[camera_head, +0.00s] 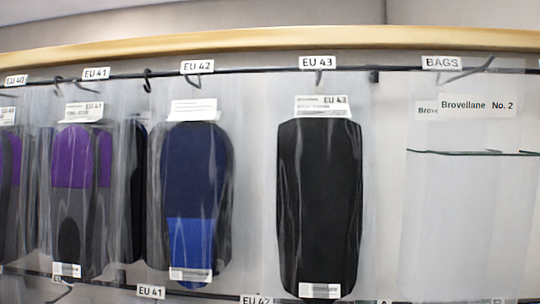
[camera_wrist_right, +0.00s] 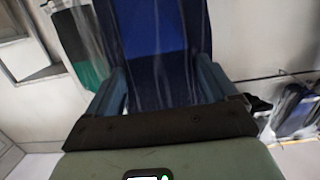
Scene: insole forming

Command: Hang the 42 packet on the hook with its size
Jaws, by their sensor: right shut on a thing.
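The EU 42 label (camera_head: 197,66) marks a hook (camera_head: 193,82) on the upper rail in the head view. A clear packet with a navy and bright-blue insole (camera_head: 196,185) is upright below that label, with a white header card. The card's print is too small to read. In the right wrist view, my right gripper (camera_wrist_right: 164,88) is shut on a blue packet (camera_wrist_right: 153,30), which extends away between the fingers. I cannot tell whether it is the same packet as the one below EU 42. Neither gripper shows in the head view, and my left gripper is in neither view.
A black packet (camera_head: 319,200) hangs below EU 43, and purple packets (camera_head: 78,165) hang near EU 41. A clear bag stack (camera_head: 470,220) is at the right. In the wrist view, a green-black packet (camera_wrist_right: 80,50) is at left and dark packets (camera_wrist_right: 295,110) at right.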

